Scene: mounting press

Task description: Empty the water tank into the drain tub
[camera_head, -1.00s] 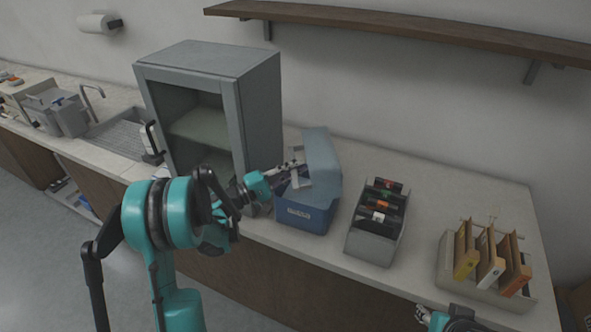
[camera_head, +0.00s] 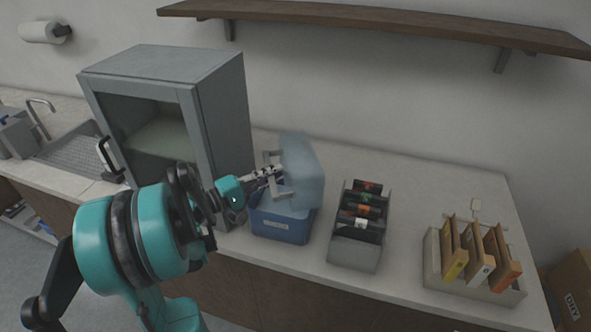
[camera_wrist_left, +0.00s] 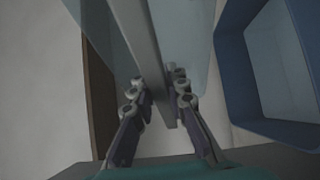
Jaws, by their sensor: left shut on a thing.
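The water tank (camera_head: 304,172) is a pale blue, see-through box with a grey handle (camera_head: 279,205). It is tipped on its side above the blue drain tub (camera_head: 281,230), which has a white label and stands near the counter's front edge. My left gripper (camera_head: 272,174) is shut on the tank's handle. In the left wrist view, the fingers (camera_wrist_left: 157,88) close around the grey handle bar (camera_wrist_left: 138,35), with the tub's rim (camera_wrist_left: 233,85) at the right. I cannot tell how much water is in the tank or tub. My right gripper is not in view.
A grey cabinet (camera_head: 222,125) with a glass front stands close left of the tub. A grey rack (camera_head: 355,252) of dark packets is right of it, and a box (camera_head: 470,280) of upright folders is farther right. A wooden shelf (camera_head: 380,27) hangs above.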

